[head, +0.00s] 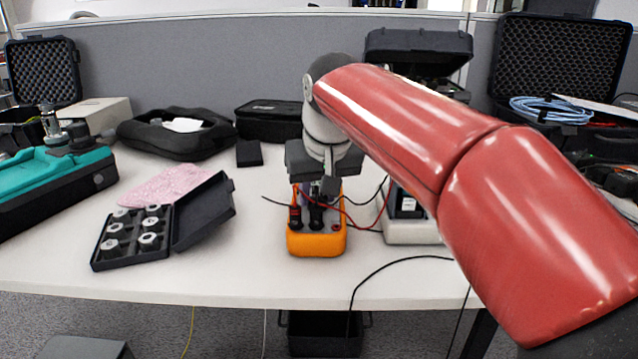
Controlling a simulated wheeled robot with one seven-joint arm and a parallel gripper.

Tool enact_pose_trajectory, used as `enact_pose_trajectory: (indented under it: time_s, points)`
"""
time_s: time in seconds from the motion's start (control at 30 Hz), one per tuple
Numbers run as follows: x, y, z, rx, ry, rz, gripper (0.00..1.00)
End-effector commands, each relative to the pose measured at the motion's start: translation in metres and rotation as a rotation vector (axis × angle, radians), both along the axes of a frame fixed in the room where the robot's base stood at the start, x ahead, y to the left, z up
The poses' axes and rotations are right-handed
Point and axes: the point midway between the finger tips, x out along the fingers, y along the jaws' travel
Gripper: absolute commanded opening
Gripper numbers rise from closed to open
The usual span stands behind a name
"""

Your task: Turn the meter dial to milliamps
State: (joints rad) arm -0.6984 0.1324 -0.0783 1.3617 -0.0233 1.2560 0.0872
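The orange meter (318,243) sits near the front edge of the white table, in the middle of the head view. Red and black leads plug into its top face. My gripper (317,190) points down right over the meter, its fingers at or just above the meter's top face. The gripper and my red arm cover the back of the meter. The dial is hidden or too small to make out, so its setting cannot be read. I cannot tell whether the fingers touch the dial or are shut on it.
An open black case with several metal weights (110,246) lies left of the meter. A teal instrument (60,180) stands far left. A grey-white device (405,232) stands close on the right, with cables around it. The table (262,273) is clear between the case and meter.

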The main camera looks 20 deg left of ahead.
Motion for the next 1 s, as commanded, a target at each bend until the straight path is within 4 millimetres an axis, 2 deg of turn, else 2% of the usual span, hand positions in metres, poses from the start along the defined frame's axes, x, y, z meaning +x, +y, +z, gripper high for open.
enact_pose_trajectory:
  time_s: [0.33, 0.83, 0.87, 1.0]
  points:
    - [-0.0006, 0.0007, 0.0004, -0.001, 0.002, -0.131, 0.09]
    - [-0.0005, 0.0008, -0.0004, 0.000, 0.001, -0.149, 0.09]
    - [-0.0005, 0.0008, -0.0004, 0.000, 0.001, -0.149, 0.35]
    - [-0.0005, 0.0008, -0.0004, -0.001, 0.001, -0.148, 0.53]
